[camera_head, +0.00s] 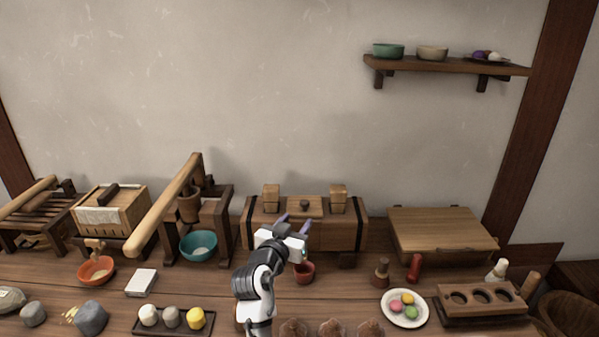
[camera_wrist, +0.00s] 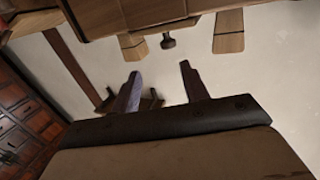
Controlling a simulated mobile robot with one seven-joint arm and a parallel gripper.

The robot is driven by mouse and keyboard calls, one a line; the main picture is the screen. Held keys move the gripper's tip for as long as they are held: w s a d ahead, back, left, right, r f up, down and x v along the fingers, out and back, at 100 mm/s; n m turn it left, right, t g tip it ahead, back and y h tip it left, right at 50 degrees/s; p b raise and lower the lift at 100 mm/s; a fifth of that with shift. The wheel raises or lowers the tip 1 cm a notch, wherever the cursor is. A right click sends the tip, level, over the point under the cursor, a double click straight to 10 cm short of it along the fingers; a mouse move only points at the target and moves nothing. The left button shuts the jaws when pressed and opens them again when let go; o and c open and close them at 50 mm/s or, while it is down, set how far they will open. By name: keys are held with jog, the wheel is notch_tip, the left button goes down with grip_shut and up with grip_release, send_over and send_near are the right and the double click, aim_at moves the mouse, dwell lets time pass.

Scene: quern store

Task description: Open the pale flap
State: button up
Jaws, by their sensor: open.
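The likeliest pale flap (camera_head: 442,229) is a flat, light wooden panel at the back right of the bench in the head view. It lies nearly level and looks closed; what is under it is hidden. My gripper (camera_head: 295,222) is well to its left, in front of a wooden chest (camera_head: 341,232). In the wrist view my gripper (camera_wrist: 162,90) has its two dark fingers apart with nothing between them. The chest (camera_wrist: 135,18) shows along the top of that view, upside down. I do not make out the pale panel in the wrist view.
A red cup (camera_head: 304,273) stands just below my gripper. A dark bottle (camera_head: 381,272), a red bottle (camera_head: 414,268), a plate of sweets (camera_head: 404,317) and a holed rack (camera_head: 480,303) stand in front of the panel. A shelf (camera_head: 447,66) hangs above.

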aim_at(303, 204)
jog(key=shift+h, duration=0.3)
jog(key=p+x, duration=0.1)
jog(key=x, duration=0.2)
jog(key=a+p+x, duration=0.1)
jog(key=x, duration=0.3)
jog(key=p+x, duration=0.1)
jog(key=x, duration=0.2)
jog(key=shift+w+a+f, duration=0.1)
jog(key=shift+w+a, duration=0.15)
jog(key=shift+w, duration=0.5)
grip_shut()
